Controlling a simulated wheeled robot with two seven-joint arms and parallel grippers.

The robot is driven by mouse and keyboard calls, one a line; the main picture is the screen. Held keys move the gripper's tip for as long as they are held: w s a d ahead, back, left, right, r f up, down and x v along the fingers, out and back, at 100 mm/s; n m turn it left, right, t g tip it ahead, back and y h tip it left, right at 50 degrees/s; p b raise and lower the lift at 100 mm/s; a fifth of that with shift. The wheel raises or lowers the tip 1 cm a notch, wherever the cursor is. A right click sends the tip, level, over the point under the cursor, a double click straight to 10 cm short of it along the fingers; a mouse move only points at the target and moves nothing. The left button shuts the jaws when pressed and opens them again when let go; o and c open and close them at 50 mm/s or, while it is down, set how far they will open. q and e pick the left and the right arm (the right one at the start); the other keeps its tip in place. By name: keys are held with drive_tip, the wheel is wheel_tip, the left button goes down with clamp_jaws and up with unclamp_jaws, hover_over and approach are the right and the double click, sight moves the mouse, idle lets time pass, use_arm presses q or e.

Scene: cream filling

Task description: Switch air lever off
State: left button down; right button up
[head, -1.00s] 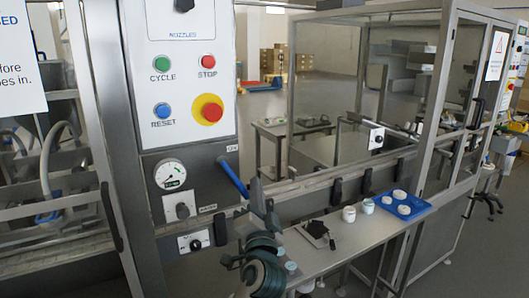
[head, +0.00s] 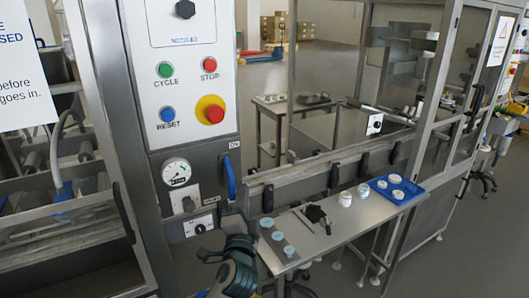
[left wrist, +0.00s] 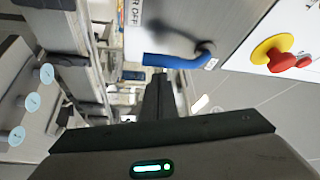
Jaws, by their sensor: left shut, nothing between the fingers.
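The blue air lever (head: 231,178) is on the machine's grey front panel, below the ON label (head: 234,143). It hangs nearly straight down. In the left wrist view, the lever (left wrist: 172,61) extends from its pivot beside the panel, near a label of which "R OFF" (left wrist: 135,14) can be read. My left gripper (head: 238,242) is below the lever in the head view, seen from behind. My right gripper is out of view.
A red emergency stop (head: 211,110) and several buttons sit above the lever, with a pressure gauge (head: 176,171) to its left. A metal shelf (head: 325,238) at right carries jars, a dark object and a blue tray (head: 397,190). A rail runs behind it.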

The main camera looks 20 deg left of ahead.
use_arm(q)
drive_tip(key=shift+s+a+f, duration=0.15)
drive_tip(key=shift+s+a, duration=0.25)
drive_tip(key=shift+s, duration=0.05)
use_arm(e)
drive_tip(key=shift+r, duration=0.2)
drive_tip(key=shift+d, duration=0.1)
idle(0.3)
